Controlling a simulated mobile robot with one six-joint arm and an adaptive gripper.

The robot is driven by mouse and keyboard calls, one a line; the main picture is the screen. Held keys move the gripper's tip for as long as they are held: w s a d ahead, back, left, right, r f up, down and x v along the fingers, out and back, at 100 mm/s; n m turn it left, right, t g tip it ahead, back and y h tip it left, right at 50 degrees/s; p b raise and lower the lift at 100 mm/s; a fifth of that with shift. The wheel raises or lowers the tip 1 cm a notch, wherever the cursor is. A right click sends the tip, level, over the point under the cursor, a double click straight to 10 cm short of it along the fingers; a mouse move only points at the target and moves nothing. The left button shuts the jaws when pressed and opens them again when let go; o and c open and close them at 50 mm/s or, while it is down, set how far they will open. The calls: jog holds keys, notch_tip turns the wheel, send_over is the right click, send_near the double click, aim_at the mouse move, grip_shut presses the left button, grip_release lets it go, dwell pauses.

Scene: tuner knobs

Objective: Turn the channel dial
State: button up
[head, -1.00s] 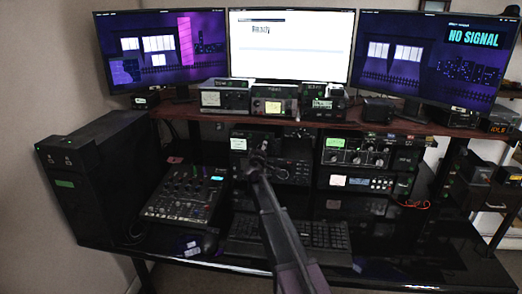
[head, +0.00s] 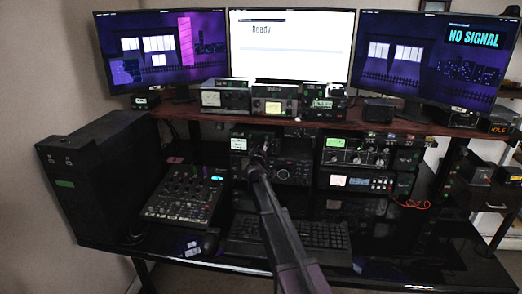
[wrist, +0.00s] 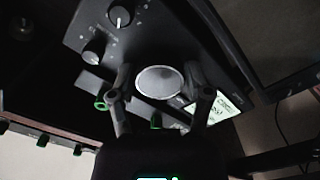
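The large round dial with a pale grey face (wrist: 160,81) is on the dark front panel of a radio in the wrist view. My gripper (wrist: 160,76) has its two fingers apart, one on each side of this dial. I cannot make out whether the fingers touch its rim. In the head view my gripper (head: 262,152) is at the front of the middle lower radio (head: 293,171), and it hides the dial there. No label on the dial can be read.
Two smaller knobs (wrist: 120,16) and (wrist: 94,51) sit on the same panel, left of the dial. A lit meter (wrist: 215,107) is to the right. A mixer (head: 184,196), a keyboard (head: 320,236) and another radio (head: 356,152) surround the arm. Monitors (head: 291,48) stand above.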

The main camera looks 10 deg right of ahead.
jog(key=shift+o, duration=0.9)
jog(key=shift+s, duration=0.1)
jog(key=v, duration=1.2)
dwell(1.1)
